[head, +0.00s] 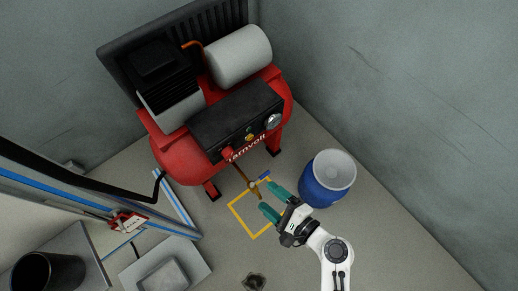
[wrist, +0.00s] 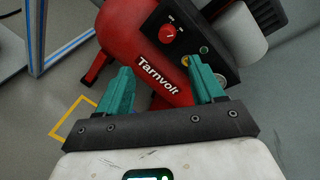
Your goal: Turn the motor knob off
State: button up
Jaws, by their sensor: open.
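The red Tarnvolt compressor (head: 181,157) stands in the corner with a black control panel on its front. The red motor knob (head: 227,152) is at the panel's lower left in the head view. In the wrist view the red round knob (wrist: 168,34) shows near the top, with small white marks beside it. My gripper (head: 266,198) is open and empty, in front of and apart from the compressor. In the wrist view its two teal fingers (wrist: 162,85) are spread, with the Tarnvolt label between them and the knob beyond.
A brass valve with a blue handle (head: 263,176) sticks out below the compressor. A yellow square (head: 240,222) marks the floor. A blue-edged frame (head: 175,205) and hose are at the left.

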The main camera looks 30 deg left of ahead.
aim_at(230, 157)
jog(key=w+a+f+m+t+b, duration=0.1)
jog(key=w+a+f+m+b, duration=0.1)
jog(key=a+m, duration=0.2)
jog(key=w+a+f+m+t+y+b, duration=0.1)
jog(key=w+a+f+m+b, duration=0.1)
jog(key=a+m, duration=0.2)
jog(key=w+a+f+m+t+b, duration=0.2)
jog(key=a+m, duration=0.2)
jog(key=a, duration=0.5)
jog(key=shift+w+y, duration=0.3)
jog(key=c, duration=1.1)
